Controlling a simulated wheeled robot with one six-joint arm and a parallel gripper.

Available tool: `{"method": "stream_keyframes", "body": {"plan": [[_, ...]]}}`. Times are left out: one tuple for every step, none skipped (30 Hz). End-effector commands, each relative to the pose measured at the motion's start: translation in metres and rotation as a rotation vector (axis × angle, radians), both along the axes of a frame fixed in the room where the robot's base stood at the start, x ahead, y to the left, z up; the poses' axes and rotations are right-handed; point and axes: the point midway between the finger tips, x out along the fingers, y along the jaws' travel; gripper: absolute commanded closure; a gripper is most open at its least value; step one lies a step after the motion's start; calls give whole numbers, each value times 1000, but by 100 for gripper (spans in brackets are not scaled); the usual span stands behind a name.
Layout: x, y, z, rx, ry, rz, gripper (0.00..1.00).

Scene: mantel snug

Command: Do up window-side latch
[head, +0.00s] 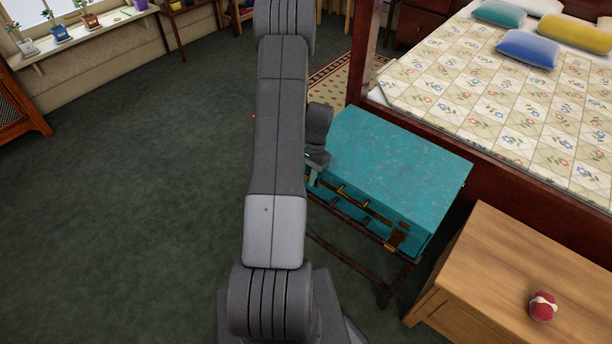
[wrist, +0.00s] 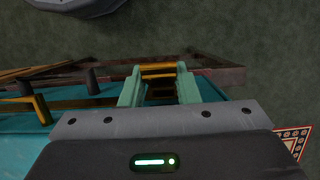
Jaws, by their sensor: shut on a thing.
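A teal suitcase (head: 400,165) lies flat with its lid down, its latched front side facing the lower left. My gripper (head: 313,178) is at the far left end of that front side, the end nearer the window. In the wrist view my gripper (wrist: 159,72) has its two pale green fingers on either side of the brass window-side latch (wrist: 158,68), shut on it. The latch is mostly hidden by my arm in the head view, and I cannot tell whether it is fastened. The other brass latch (head: 396,242) is at the near right end. A brass handle (head: 352,197) sits between them.
The suitcase rests on a dark wooden rack (head: 385,288). A wooden chest (head: 490,275) with a red ball (head: 543,306) stands close at the lower right. The bed (head: 480,100) is behind the case. Green carpet (head: 140,190) to the left is clear.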

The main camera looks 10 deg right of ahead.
Motion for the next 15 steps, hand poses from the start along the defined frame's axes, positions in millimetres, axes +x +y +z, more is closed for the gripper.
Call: {"method": "stream_keyframes", "body": {"plan": [[1,0,0,1,-1,1,100],[1,0,0,1,-1,1,100],[1,0,0,1,-1,1,100],[1,0,0,1,-1,1,100],[1,0,0,0,-2,1,100],[1,0,0,0,-2,1,100],[1,0,0,0,-2,1,100],[1,0,0,0,-2,1,100],[1,0,0,0,-2,1,63],[1,0,0,0,-2,1,57],[1,0,0,0,-2,1,52],[0,0,0,0,-2,1,49],[0,0,0,0,-2,1,49],[0,0,0,0,-2,1,49],[0,0,0,-1,-1,1,49]]}}
